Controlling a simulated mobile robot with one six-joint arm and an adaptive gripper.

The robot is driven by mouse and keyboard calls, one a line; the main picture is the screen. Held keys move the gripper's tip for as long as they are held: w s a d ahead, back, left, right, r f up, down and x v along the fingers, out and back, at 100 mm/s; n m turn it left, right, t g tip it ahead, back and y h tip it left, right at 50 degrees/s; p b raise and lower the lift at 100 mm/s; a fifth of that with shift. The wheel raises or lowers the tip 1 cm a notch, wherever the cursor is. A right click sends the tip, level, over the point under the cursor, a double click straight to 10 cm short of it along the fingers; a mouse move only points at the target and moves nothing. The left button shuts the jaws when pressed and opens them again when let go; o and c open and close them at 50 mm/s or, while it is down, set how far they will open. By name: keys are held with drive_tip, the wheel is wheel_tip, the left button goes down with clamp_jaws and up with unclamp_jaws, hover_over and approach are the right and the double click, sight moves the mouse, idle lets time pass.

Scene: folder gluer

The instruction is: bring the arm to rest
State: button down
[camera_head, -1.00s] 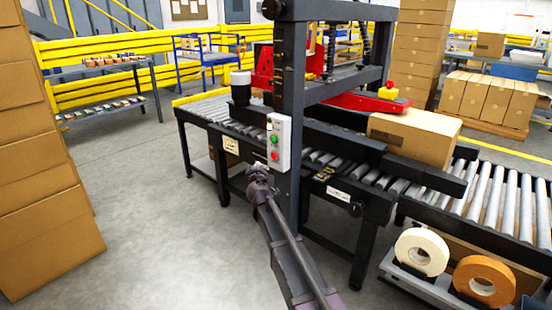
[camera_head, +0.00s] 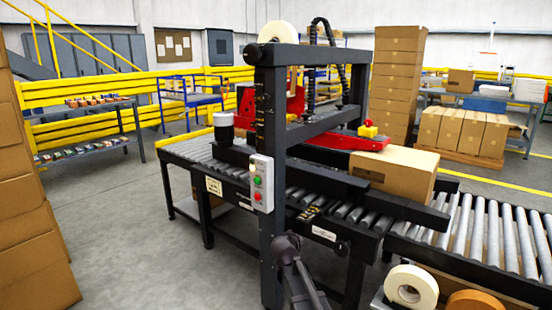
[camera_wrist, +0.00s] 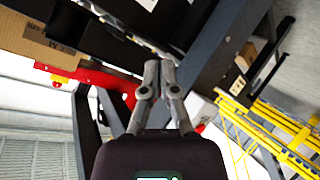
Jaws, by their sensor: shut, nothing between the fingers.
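My gripper (camera_wrist: 158,72) shows in the wrist view with its two grey fingers together and nothing between them. In the head view my arm comes up from the bottom edge, and its dark end shows in front of the black frame post of the case-taping machine (camera_head: 270,130). I cannot tell in the head view how far it is from the post. The control box (camera_head: 262,184) with green and red buttons is on that post, above the end of my arm. The wrist view is turned, with the machine parts and a cardboard box (camera_wrist: 38,35) beyond the fingers.
A closed carton (camera_head: 405,172) sits on the machine's rollers. A roller conveyor (camera_head: 490,225) runs on to the right. A white tape roll (camera_head: 411,288) and a brown one (camera_head: 474,302) are at the lower right. Stacked cartons (camera_head: 30,220) stand at the left. Open floor (camera_head: 130,230) lies between.

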drive_tip(key=s+d+f+m+g, duration=0.25)
drive_tip(key=s+d+f, duration=0.2)
drive_tip(key=s, duration=0.35)
drive_tip(key=s+d+f+m+g, duration=0.1)
drive_tip(key=s+d+f+g, duration=0.3)
drive_tip(key=s, duration=0.3)
drive_tip(key=s+d+f+g+y, duration=0.1)
drive_tip(key=s+g+y, duration=0.35)
drive_tip(key=s, duration=1.05)
wheel_tip(320, 180, up, 36)
drive_tip(key=p, duration=3.6)
drive_tip(key=shift+w+r+p, duration=0.2)
drive_tip(key=shift+r+p, duration=0.05)
drive_tip(key=shift+p, duration=0.1)
